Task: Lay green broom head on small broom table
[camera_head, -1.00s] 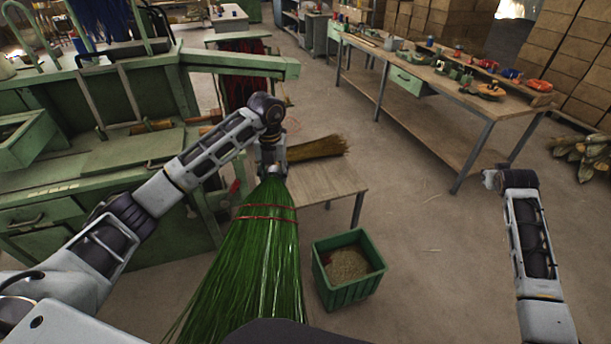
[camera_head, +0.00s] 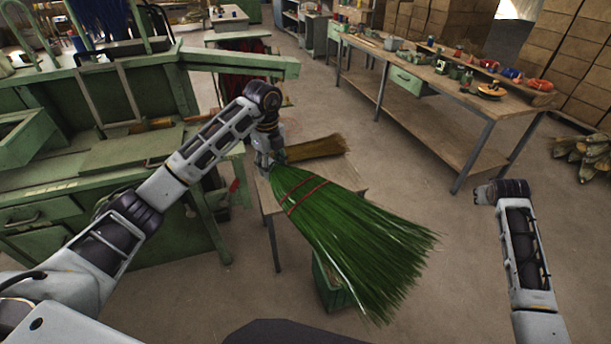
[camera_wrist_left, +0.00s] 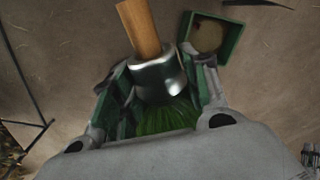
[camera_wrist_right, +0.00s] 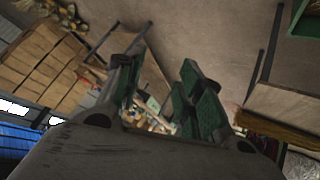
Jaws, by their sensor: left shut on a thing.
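My left gripper (camera_head: 268,162) is shut on the collar of the green broom head (camera_head: 345,228). Its green bristles fan out to the lower right, with two red bands near the neck. In the left wrist view the fingers (camera_wrist_left: 162,82) sit either side of the silver collar, and a wooden handle stub (camera_wrist_left: 140,28) sticks out. The small broom table (camera_head: 347,172) is behind and under the held head, which hides part of its top; I cannot tell whether they touch. A straw broom head (camera_head: 318,147) lies on it. My right gripper (camera_wrist_right: 155,88) is open and empty.
A green bin (camera_head: 328,290) stands on the floor, mostly hidden by the bristles. A green machine (camera_head: 100,150) is at the left. A long workbench (camera_head: 440,90) with tools stands at the back right. Floor between it and the small table is clear.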

